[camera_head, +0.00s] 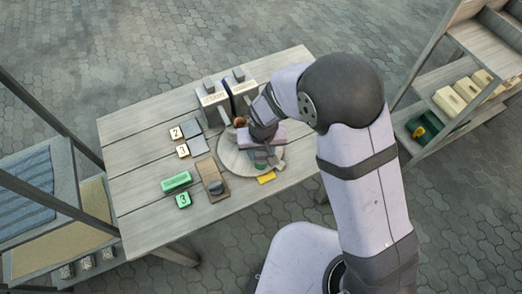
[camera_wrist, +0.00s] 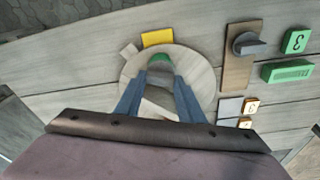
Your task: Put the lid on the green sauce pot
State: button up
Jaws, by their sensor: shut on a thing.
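The green sauce pot (camera_head: 262,166) is mostly hidden under my gripper on a pale round board (camera_head: 232,157). In the wrist view the pot shows as a green arc (camera_wrist: 160,57) just past my fingertips. My gripper (camera_wrist: 161,76) points down over the board and is shut on a small greyish thing (camera_wrist: 160,67), which seems to be the lid. That thing overlaps the green pot in this view. I cannot tell whether the two touch. In the head view my wrist hides the fingertips.
A brown board with a dark grey knobbed piece (camera_head: 216,187) lies left of the round board. Green blocks (camera_head: 176,181), numbered tiles (camera_head: 183,151) and grey plates lie further left. A yellow piece (camera_head: 266,177) lies by the board's near edge. Labelled boxes (camera_head: 213,97) stand behind.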

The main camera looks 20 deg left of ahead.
jog(key=o, duration=1.6)
jog(key=shift+c, duration=0.2)
jog(key=shift+r, duration=0.2)
jog(key=shift+r+p, duration=2.8)
jog(key=shift+r, duration=0.55)
notch_tip(320, 180, up, 5)
jog(key=p, duration=0.4)
